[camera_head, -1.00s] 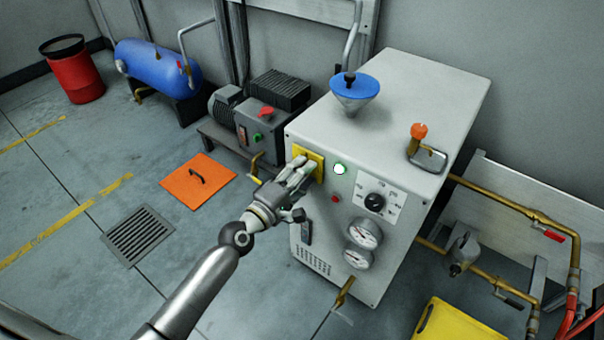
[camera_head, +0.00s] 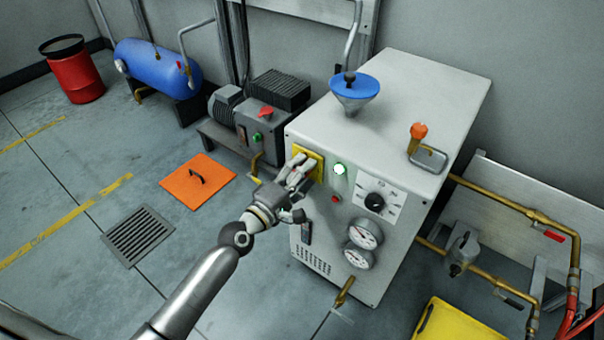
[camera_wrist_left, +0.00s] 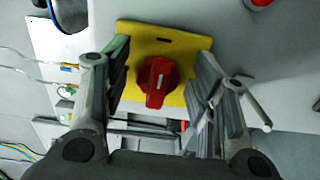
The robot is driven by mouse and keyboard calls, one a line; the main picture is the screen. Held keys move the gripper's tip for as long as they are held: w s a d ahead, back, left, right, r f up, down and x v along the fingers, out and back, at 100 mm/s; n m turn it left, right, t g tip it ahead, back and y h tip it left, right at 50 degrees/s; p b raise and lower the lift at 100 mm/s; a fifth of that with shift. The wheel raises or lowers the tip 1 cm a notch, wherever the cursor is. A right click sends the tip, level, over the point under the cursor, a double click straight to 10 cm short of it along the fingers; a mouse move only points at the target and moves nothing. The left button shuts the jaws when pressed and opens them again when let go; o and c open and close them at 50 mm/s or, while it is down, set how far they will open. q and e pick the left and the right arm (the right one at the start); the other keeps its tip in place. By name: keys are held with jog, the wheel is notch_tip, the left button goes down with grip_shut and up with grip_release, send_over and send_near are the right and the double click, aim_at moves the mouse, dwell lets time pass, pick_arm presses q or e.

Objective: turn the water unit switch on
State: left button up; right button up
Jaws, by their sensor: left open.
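The water unit (camera_head: 405,115) is a large light grey box with a dial, gauges and a lit green lamp (camera_head: 339,169) on its front. Its switch is a red rotary knob (camera_wrist_left: 157,80) on a yellow plate (camera_wrist_left: 150,38), seen clearly in the left wrist view. In the head view the yellow plate (camera_head: 318,157) is partly covered by my gripper, and the knob is hidden. My left gripper (camera_head: 301,170) is open in front of the plate. In the left wrist view its fingers (camera_wrist_left: 160,84) stand on either side of the knob, apart from it. My right gripper is not in view.
A blue funnel (camera_head: 355,88) and an orange-handled lever (camera_head: 418,132) are on top of the unit. Brass pipes (camera_head: 500,205) run at its right. A grey motor unit (camera_head: 258,125) stands at its left. An orange hatch (camera_head: 190,190) lies on the floor.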

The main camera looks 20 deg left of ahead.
pick_arm(q)
jog(key=v, duration=1.2)
dwell(0.3)
